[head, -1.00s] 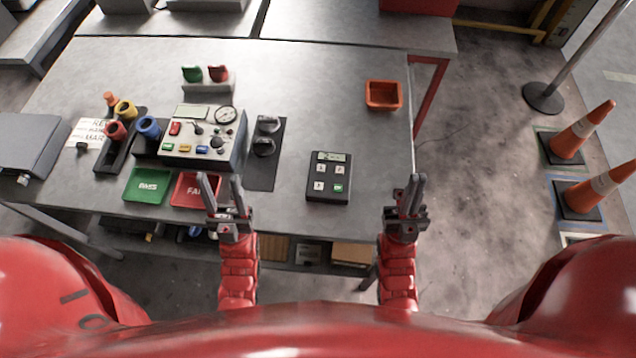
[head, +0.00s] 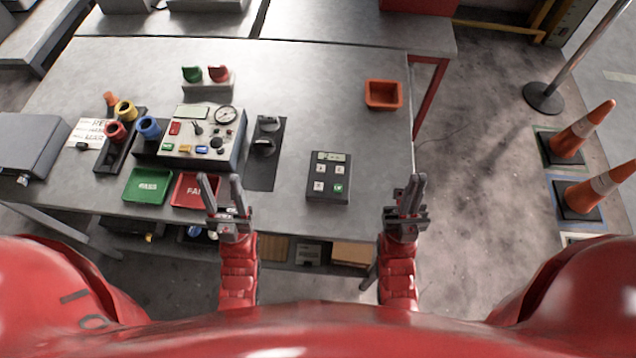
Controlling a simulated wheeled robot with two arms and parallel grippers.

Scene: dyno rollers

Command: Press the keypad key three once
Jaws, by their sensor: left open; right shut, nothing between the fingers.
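The keypad (head: 329,178) is a dark box lying on the grey table, right of the middle in the head view. It has a small display at its top, three pale keys and one green key; the key labels are too small to read surely. My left gripper (head: 220,184) is open and empty at the table's front edge, left of the keypad and in front of the red tray. My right gripper (head: 413,184) is shut and empty, right of the keypad and apart from it. Nothing hides the keypad.
A green tray (head: 147,187) and a red tray (head: 188,190) lie at the front. An orange bin (head: 384,95) sits behind right. The table around the keypad is clear.

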